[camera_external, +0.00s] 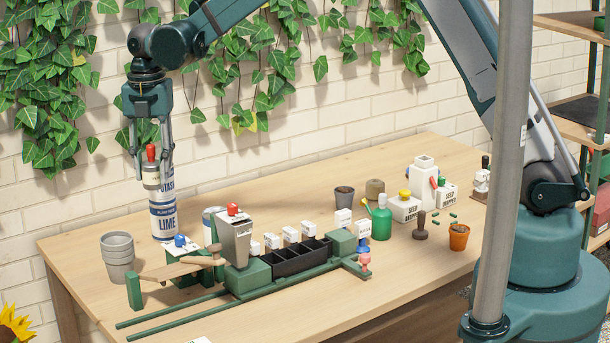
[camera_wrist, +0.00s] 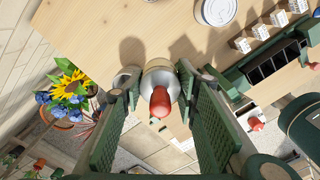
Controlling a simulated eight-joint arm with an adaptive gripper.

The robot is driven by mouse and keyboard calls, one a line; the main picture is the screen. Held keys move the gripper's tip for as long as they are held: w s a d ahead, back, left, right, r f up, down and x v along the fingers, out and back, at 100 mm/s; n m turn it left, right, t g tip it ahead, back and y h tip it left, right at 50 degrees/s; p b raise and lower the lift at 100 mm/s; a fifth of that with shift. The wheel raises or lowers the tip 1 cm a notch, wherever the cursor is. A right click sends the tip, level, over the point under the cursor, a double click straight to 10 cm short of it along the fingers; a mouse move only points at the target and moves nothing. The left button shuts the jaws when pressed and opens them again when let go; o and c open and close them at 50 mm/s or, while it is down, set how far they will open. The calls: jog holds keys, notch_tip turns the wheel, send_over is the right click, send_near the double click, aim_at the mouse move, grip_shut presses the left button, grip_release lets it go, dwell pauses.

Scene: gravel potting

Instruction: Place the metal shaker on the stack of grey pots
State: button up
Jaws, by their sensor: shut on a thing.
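My gripper (camera_external: 150,182) points down and is shut on the metal shaker (camera_external: 151,178), which has a red knob on top. The shaker is upright, held in the air above the left part of the table. In the wrist view the shaker's red knob (camera_wrist: 159,102) shows between the fingers (camera_wrist: 157,85). The stack of grey pots (camera_external: 118,252) stands on the table at the left, below and a little left of the shaker, apart from it. I cannot clearly make out the pots in the wrist view.
White-and-blue cans marked LIME (camera_external: 163,222) and POTASH (camera_external: 167,187) appear stacked behind the shaker. A green rack with a tapered metal container (camera_external: 234,240) and black tray (camera_external: 299,258) stands right of the pots. A sunflower (camera_external: 14,325) is at lower left.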

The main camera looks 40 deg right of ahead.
jog(key=n+p, duration=0.1)
send_over(116, 238)
jog(key=shift+s+r, duration=0.1)
jog(key=shift+r, duration=0.1)
jog(key=shift+f+p, duration=0.3)
jog(key=shift+f, duration=2.8)
jog(key=shift+f, duration=0.1)
jog(key=shift+f, duration=1.75)
jog(key=shift+f, duration=0.15)
jog(key=o, duration=0.5)
jog(key=shift+f, duration=0.1)
jog(key=o, duration=0.4)
